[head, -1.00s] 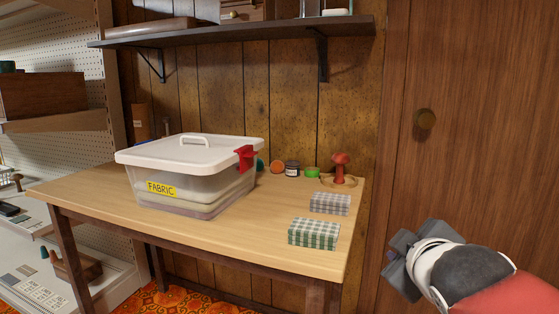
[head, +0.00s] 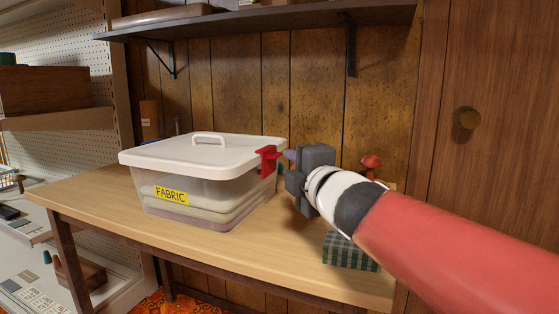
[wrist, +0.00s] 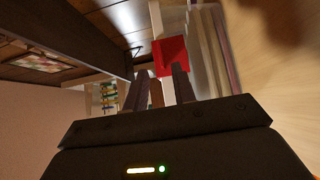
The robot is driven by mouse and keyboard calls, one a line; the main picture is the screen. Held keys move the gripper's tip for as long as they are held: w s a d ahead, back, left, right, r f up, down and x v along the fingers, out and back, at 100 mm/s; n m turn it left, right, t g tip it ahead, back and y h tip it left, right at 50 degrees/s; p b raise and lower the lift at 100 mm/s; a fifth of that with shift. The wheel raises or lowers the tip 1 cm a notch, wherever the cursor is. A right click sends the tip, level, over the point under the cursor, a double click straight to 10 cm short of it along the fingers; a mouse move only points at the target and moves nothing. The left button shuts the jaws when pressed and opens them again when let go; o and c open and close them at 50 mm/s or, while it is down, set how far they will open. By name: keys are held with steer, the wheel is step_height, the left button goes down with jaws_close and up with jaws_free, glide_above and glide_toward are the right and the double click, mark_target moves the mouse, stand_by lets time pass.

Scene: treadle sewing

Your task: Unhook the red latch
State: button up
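The red latch (head: 267,159) sits on the right end of the white lid (head: 205,152) of a clear bin (head: 185,199) with a yellow FABRIC label. It stands out from the rim. My gripper (head: 290,156) is just right of the latch, pointing left at it. In the wrist view, the two fingers (wrist: 159,76) are apart with nothing held between them. The red latch also shows there (wrist: 170,55), just beyond the fingertips. I cannot tell whether a tip touches it.
The bin stands on a wooden table (head: 100,200). A green checked fabric stack (head: 348,252) lies below my arm, and a red mushroom-shaped item (head: 371,162) is partly hidden behind it. A dark shelf (head: 260,25) hangs above. The table's left front is clear.

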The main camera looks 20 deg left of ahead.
mark_target(278, 157)
steer(key=x, duration=0.5)
steer(key=shift+w+a, duration=0.15)
steer(key=shift+w, duration=0.1)
jaws_close()
